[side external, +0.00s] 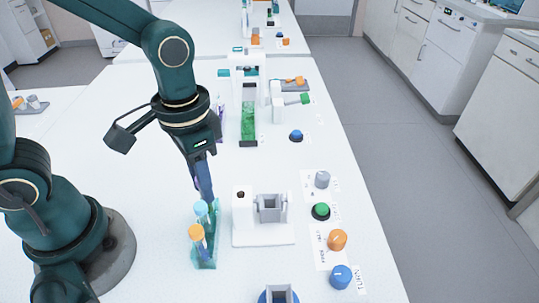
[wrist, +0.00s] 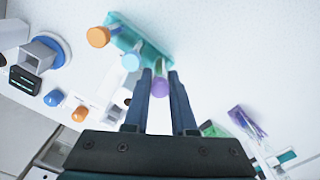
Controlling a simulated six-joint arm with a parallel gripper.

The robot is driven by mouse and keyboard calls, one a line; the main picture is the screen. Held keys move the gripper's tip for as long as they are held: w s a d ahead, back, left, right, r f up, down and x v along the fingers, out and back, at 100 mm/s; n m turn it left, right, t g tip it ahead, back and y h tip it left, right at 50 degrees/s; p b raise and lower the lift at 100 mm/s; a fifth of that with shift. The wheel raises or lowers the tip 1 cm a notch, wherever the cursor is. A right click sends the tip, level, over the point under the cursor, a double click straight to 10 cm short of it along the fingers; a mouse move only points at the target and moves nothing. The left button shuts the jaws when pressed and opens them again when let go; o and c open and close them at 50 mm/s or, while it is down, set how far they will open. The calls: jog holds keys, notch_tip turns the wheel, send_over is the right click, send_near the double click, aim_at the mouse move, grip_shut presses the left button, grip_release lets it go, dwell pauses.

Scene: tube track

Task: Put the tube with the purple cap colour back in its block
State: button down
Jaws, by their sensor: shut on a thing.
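The purple cap (wrist: 160,87) shows between my gripper's fingertips (wrist: 160,76) in the wrist view; my gripper is shut on that tube. The teal block (wrist: 152,52) lies just beyond it, with a light blue cap (wrist: 131,62) and an orange cap (wrist: 98,37) in line along it. In the side view my gripper (side external: 205,192) points down at the far end of the teal block (side external: 209,262), behind the light blue cap (side external: 201,208) and the orange cap (side external: 196,232). The purple-capped tube's lower part is hidden, so I cannot tell how deep it sits.
A white stand with a grey holder (side external: 271,208) is close to the block's right. Knobs, grey (side external: 322,180), green (side external: 320,211), orange (side external: 337,240) and blue (side external: 340,277), line the right edge. A green-filled rack (side external: 249,118) stands farther back.

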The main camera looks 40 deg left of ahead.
jog(key=shift+f, duration=0.1)
jog(key=c, duration=0.7)
grip_release()
jog(key=shift+o, duration=0.2)
jog(key=shift+r, duration=2.6)
jog(key=shift+w+a+r, duration=0.1)
jog(key=shift+a+r, duration=0.05)
jog(key=shift+r, duration=0.05)
jog(key=s+a+r+n+t, duration=0.2)
jog(key=s+a+r+t, duration=0.1)
jog(key=a+t, duration=0.1)
jog(key=shift+s+r+t, duration=0.2)
jog(key=shift+r+t, duration=0.2)
jog(key=shift+t, duration=0.4)
